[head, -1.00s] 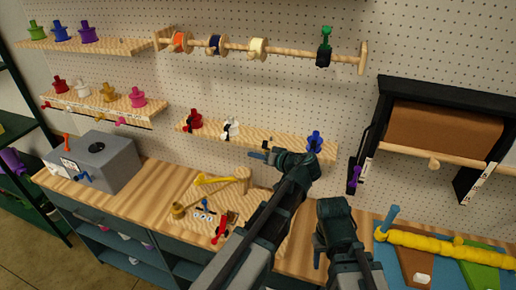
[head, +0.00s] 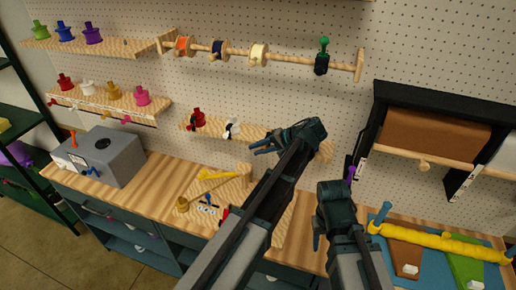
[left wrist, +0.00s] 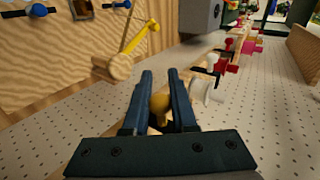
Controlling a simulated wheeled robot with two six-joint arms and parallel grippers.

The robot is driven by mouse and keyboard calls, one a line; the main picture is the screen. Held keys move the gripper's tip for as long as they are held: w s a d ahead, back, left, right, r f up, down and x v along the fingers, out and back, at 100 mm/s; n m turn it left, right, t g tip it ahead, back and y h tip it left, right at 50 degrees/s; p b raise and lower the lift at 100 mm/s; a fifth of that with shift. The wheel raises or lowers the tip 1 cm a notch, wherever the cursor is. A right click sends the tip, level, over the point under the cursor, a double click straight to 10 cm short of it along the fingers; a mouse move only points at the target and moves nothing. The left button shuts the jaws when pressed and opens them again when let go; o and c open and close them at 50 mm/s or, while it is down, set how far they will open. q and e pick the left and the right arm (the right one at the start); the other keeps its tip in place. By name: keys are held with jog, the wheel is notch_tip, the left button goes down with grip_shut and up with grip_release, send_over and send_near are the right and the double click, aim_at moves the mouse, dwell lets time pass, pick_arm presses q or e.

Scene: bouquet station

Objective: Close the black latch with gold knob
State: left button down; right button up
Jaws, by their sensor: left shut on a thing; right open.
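My left gripper (head: 262,148) is at the middle pegboard shelf (head: 262,133), to the right of the white-knobbed piece. In the left wrist view my left gripper (left wrist: 160,100) has its fingers on either side of a gold knob (left wrist: 160,109) and is shut on it. The black latch body is hidden by the fingers and gripper, so its position cannot be told. My right gripper (head: 317,235) is open and empty in front of the bench, low and to the right of the left arm.
The neighbouring white-knobbed piece (head: 231,128) and red-knobbed piece (head: 198,120) have black parts. The white one is close beside my left fingers in the wrist view (left wrist: 207,90). A grey box (head: 104,160) stands left.

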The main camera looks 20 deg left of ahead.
pick_arm(q)
jog(key=shift+w+r+m+g, duration=0.1)
jog(key=shift+r+m+g, duration=0.05)
jog(key=shift+m+g, duration=0.2)
pick_arm(e)
jog(key=shift+r, duration=0.15)
pick_arm(q)
jog(key=c, duration=0.7)
grip_release()
jog(key=shift+r, duration=0.1)
pick_arm(e)
jog(key=shift+r, duration=0.1)
